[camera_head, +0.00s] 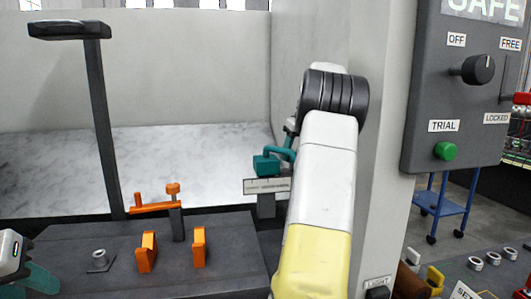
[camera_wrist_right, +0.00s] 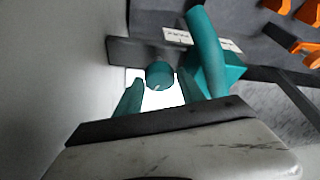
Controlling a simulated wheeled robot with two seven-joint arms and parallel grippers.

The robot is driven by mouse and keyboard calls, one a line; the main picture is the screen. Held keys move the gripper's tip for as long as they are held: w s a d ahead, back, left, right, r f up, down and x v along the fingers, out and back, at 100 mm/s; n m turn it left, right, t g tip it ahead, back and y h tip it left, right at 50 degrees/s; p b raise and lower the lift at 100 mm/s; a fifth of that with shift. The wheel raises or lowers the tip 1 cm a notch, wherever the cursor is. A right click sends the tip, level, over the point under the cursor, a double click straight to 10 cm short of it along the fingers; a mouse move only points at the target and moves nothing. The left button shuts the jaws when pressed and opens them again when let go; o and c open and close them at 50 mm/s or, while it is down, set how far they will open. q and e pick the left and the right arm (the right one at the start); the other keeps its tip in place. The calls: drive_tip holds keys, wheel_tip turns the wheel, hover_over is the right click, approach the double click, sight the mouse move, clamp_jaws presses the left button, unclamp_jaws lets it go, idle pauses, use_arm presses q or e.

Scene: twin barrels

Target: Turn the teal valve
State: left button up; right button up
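The teal valve (camera_head: 266,165) sits on a grey post with a white label plate, left of my right arm in the head view. In the right wrist view, its angular teal body and thick bar (camera_wrist_right: 206,45) are at upper right, and a round teal knob end (camera_wrist_right: 160,75) is near the middle. My right gripper (camera_wrist_right: 160,82) is open, with its two teal fingers on either side of the knob and narrow gaps showing. In the head view my right arm hides most of this gripper. My left gripper (camera_head: 28,282) is at the lower left corner, partly cut off, away from the valve.
Orange fittings (camera_head: 172,207) stand on the dark bench (camera_head: 225,280) left of the valve. A pale wall pillar (camera_head: 385,190) is close on the right. A grey control panel (camera_head: 465,100) with a knob and green button hangs there. A dark T-shaped post (camera_head: 102,120) rises at left.

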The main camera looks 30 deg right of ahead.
drive_tip(key=shift+o, duration=0.9)
